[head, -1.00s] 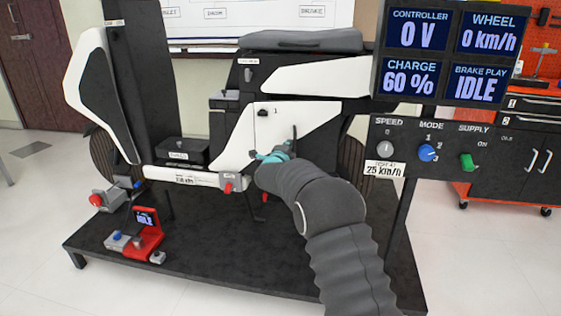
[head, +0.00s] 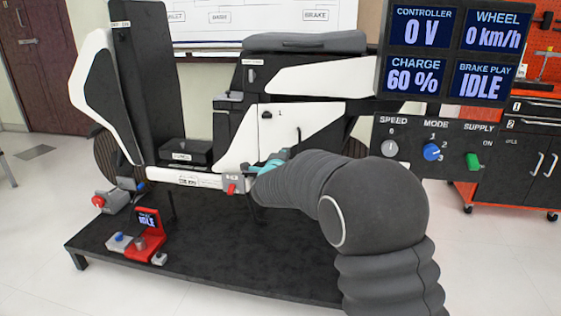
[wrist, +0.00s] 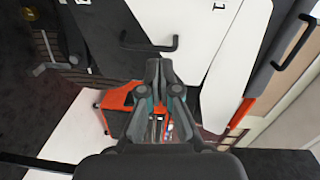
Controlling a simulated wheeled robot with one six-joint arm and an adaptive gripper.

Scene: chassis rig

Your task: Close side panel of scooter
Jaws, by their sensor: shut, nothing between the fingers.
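I cannot tell whether the panel is fully flush with the body. My gripper (head: 284,154) is by the panel's lower edge, below the handle. In the wrist view my gripper (wrist: 164,63) is shut and empty, its tips just short of the handle; contact cannot be told.
The scooter stands on a dark platform (head: 190,258). A screen panel (head: 447,52) and a knob panel (head: 430,148) stand to the right. A red device (head: 149,236) sits at the platform's front left. An orange cabinet (head: 464,190) is behind on the right.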

